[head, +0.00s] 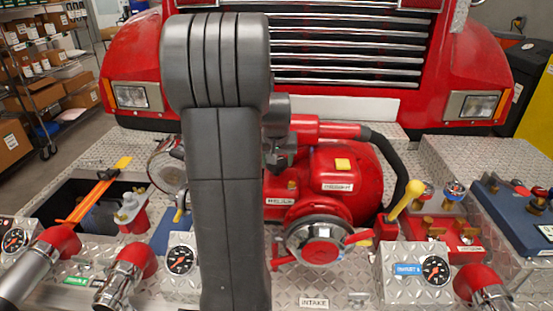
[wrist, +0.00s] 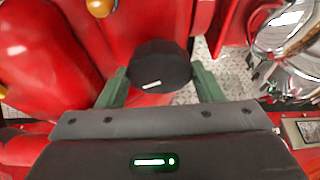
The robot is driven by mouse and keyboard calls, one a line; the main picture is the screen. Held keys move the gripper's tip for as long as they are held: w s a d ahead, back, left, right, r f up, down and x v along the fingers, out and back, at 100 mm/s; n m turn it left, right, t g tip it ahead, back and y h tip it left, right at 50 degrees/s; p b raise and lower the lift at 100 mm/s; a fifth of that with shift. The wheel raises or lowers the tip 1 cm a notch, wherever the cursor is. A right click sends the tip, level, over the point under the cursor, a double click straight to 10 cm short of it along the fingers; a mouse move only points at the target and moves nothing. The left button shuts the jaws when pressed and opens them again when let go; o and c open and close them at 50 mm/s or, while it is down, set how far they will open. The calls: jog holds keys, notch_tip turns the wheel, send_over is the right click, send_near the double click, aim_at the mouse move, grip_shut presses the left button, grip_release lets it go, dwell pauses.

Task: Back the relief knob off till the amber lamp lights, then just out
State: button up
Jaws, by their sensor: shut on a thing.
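The relief knob (wrist: 160,64) is a round black knob with a white pointer mark, seen in the wrist view against the red pump body. My gripper (wrist: 160,82) has its two green fingers on either side of the knob and is shut on it. The white mark lies near the knob's lower edge, tilted slightly up to the right. An amber dome (wrist: 100,7), perhaps the lamp, is cut off at the top of the wrist view; I cannot tell whether it is lit. In the head view my arm hides the knob beside the partly covered relief label (head: 279,201).
The red pump (head: 345,195) has a chrome cap (head: 320,240) close to the right of my arm. A yellow-handled lever (head: 405,198) and black hose (head: 400,160) stand farther right. Gauges (head: 180,259) and red-collared pipes (head: 128,265) line the front of the bumper plate.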

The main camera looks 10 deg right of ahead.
jog(key=o, duration=1)
jog(key=shift+c, duration=0.2)
jog(key=b+v, duration=0.1)
jog(key=v, duration=1.2)
jog(key=shift+s+r, duration=0.2)
jog(key=shift+r, duration=0.15)
jog(key=p+x, duration=0.1)
jog(key=x, duration=1.2)
jog(key=shift+w+f, duration=0.15)
jog(key=shift+f, duration=0.1)
jog(key=shift+w+f, duration=0.15)
jog(key=shift+f, duration=0.05)
jog(key=shift+r+m, duration=0.1)
jog(key=shift+m, duration=0.2)
